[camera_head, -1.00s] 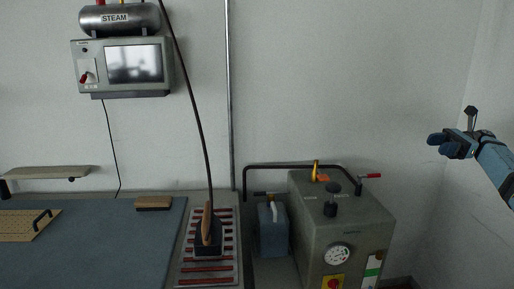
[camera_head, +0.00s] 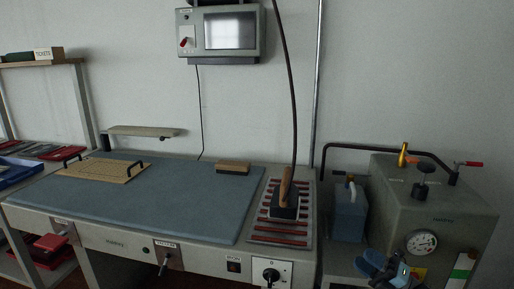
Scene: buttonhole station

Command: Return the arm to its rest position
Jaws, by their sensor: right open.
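My right gripper (camera_head: 384,269) shows at the bottom right, in front of the grey steam boiler (camera_head: 425,207). It is blue and dark, with its jaws open, and I see nothing held in it. Most of my right arm is out of the picture below. My left gripper is not in view.
A table with a blue-grey pad (camera_head: 150,202) fills the middle left. An iron (camera_head: 286,203) stands on a red-striped rest (camera_head: 279,238) at its right end. A blue-grey canister (camera_head: 348,217) stands beside the boiler. A shelf (camera_head: 40,63) stands at far left.

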